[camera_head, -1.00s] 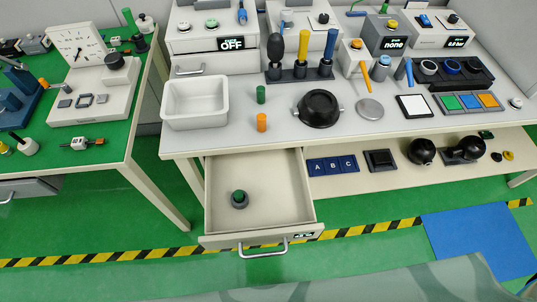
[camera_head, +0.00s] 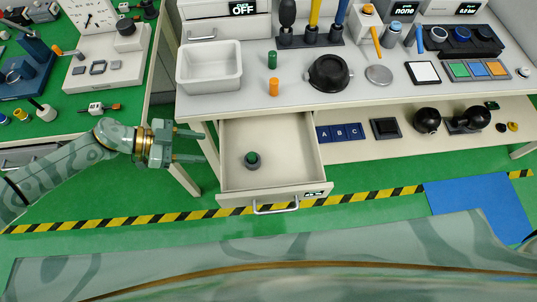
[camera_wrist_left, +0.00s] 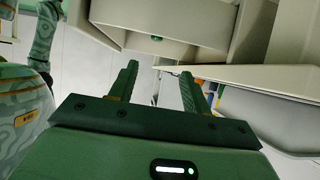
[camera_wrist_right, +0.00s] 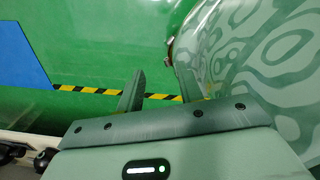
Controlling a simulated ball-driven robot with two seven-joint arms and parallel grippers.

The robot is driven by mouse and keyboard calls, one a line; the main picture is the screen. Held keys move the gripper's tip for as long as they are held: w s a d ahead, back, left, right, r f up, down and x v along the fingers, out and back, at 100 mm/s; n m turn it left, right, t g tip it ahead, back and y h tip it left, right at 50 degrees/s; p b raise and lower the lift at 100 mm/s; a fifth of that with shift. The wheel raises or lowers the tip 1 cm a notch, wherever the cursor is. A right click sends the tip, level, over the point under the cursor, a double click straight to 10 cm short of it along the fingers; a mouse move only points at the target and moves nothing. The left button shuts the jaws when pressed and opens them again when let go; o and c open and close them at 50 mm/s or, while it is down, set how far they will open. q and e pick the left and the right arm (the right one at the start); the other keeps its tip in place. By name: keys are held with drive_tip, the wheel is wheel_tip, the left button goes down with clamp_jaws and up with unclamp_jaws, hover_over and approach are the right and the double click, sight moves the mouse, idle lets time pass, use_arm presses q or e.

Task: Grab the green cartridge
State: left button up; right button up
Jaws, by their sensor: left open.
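A small green cylinder (camera_head: 272,59) stands upright on the grey workbench, just behind a similar orange cylinder (camera_head: 273,87). A dark round piece with a green top (camera_head: 252,159) sits on the floor of the open drawer (camera_head: 285,178). I cannot tell which of the two green things is the cartridge. My left gripper (camera_head: 201,146) is open and empty, left of the drawer and pointing towards it. In the left wrist view its fingers (camera_wrist_left: 159,72) are apart, with a pale drawer or bench part beyond. My right gripper (camera_wrist_right: 160,76) is open and empty over the floor.
A white bin (camera_head: 209,85) and a black bowl (camera_head: 328,73) stand on the workbench near the cylinders. The drawer's handle (camera_head: 275,208) sticks out in front. A green-topped table (camera_head: 60,125) stands at the left. A lower shelf (camera_head: 365,150) holds several items right of the drawer.

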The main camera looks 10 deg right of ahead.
use_arm(q)
drive_tip(key=b, duration=0.1)
approach(250, 155)
drive_tip(key=b+x, duration=0.1)
drive_tip(key=x, duration=0.3)
drive_tip(key=shift+w+d+f, duration=0.1)
drive_tip(key=shift+d+f, duration=0.1)
drive_tip(key=shift+d, duration=0.1)
drive_tip(key=b+x, duration=0.2)
drive_tip(key=x, duration=0.3)
drive_tip(key=shift+d+f, duration=0.25)
drive_tip(key=shift+d, duration=0.1)
drive_tip(key=shift+r, duration=0.1)
drive_tip(key=shift+c, duration=0.6)
drive_tip(key=c, duration=0.9)
use_arm(e)
drive_tip(key=f, duration=0.1)
drive_tip(key=s+a+f, duration=0.1)
drive_tip(key=f, duration=0.2)
drive_tip(key=shift+s+a, duration=0.35)
drive_tip(key=shift+s, duration=0.05)
